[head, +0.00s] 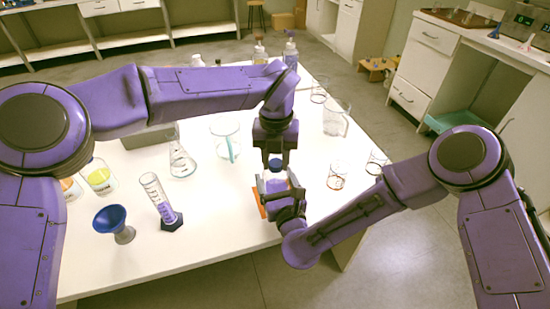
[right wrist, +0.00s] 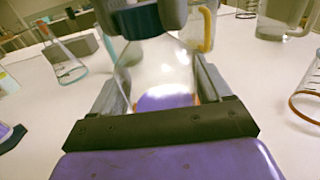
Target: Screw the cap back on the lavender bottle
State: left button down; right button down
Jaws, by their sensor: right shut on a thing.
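The lavender bottle (head: 275,186) is clear, with purple liquid, and stands upright near the table's right edge. It also shows in the right wrist view (right wrist: 158,70) between the jaws. My right gripper (head: 287,197) is shut on the bottle from the front right, low on its body. A blue-purple cap (head: 275,163) is at the bottle's top, and a dark blue piece shows above the bottle in the right wrist view (right wrist: 140,20). My left gripper (head: 275,157) points down with its fingers around the cap. Whether they press on it, and the cap's contact with the neck, are hidden.
An orange mat (head: 259,204) lies under the bottle. A graduated cylinder (head: 158,196) and a blue funnel (head: 110,220) stand to the left. A flask (head: 181,158) and a beaker (head: 226,140) stand behind. Small glasses (head: 337,176) stand to the right.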

pick_arm(q)
jog(key=c, duration=0.6)
grip_release()
jog(key=shift+c, duration=0.2)
notch_tip(320, 180, up, 12)
pick_arm(e)
grip_release()
jog(key=b+v, duration=0.2)
jog(key=v, duration=0.8)
pick_arm(q)
notch_tip(320, 180, down, 2)
jog(key=shift+f, duration=0.25)
pick_arm(e)
jog(key=shift+s+d, duration=0.1)
jog(key=shift+s, duration=0.2)
